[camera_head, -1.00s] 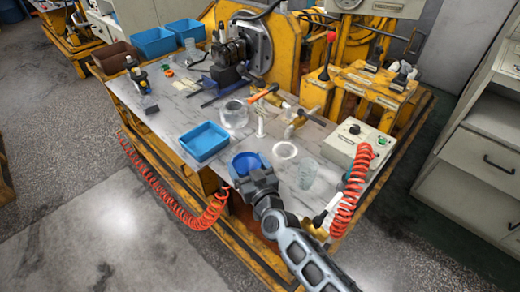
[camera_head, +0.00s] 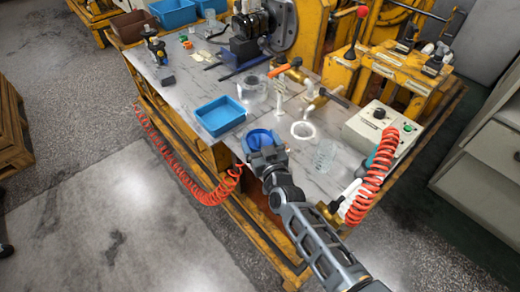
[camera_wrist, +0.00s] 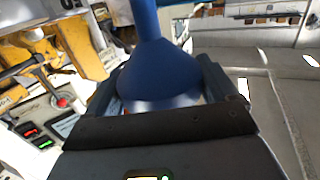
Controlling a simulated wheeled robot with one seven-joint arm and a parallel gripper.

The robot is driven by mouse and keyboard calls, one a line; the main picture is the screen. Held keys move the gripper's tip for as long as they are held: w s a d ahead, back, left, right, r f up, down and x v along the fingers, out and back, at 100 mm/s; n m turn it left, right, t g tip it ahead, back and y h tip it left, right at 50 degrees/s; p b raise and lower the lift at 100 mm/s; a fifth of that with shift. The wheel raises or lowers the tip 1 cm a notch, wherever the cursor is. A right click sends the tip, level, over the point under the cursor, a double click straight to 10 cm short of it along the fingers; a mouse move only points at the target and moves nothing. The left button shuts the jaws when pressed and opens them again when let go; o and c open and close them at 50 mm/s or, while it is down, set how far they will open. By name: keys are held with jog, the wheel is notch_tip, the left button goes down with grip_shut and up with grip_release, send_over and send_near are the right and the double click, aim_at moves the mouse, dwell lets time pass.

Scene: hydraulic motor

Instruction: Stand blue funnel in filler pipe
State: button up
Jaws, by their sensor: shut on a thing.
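The blue funnel (camera_head: 261,139) is held in my gripper (camera_head: 267,157) near the front edge of the workbench. In the wrist view the funnel (camera_wrist: 165,70) sits between my two fingers (camera_wrist: 170,92), with its narrow spout toward the top of the picture. My gripper is shut on its wide part. A thin upright white pipe (camera_head: 276,122) stands on the bench behind and slightly right of the funnel, apart from it. I cannot tell for sure whether this is the filler pipe.
A blue tray (camera_head: 220,117) lies left of my gripper. A glass jar (camera_head: 252,94), white ring (camera_head: 303,130) and clear beaker (camera_head: 325,155) stand nearby. An orange-handled valve (camera_head: 287,68) is behind. A control box (camera_head: 378,125) and coiled red hose (camera_head: 372,180) are at right.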

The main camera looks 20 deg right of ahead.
jog(key=shift+f, duration=1.1)
jog(key=shift+f+b, duration=0.1)
jog(key=shift+b, duration=0.25)
jog(key=o, duration=0.8)
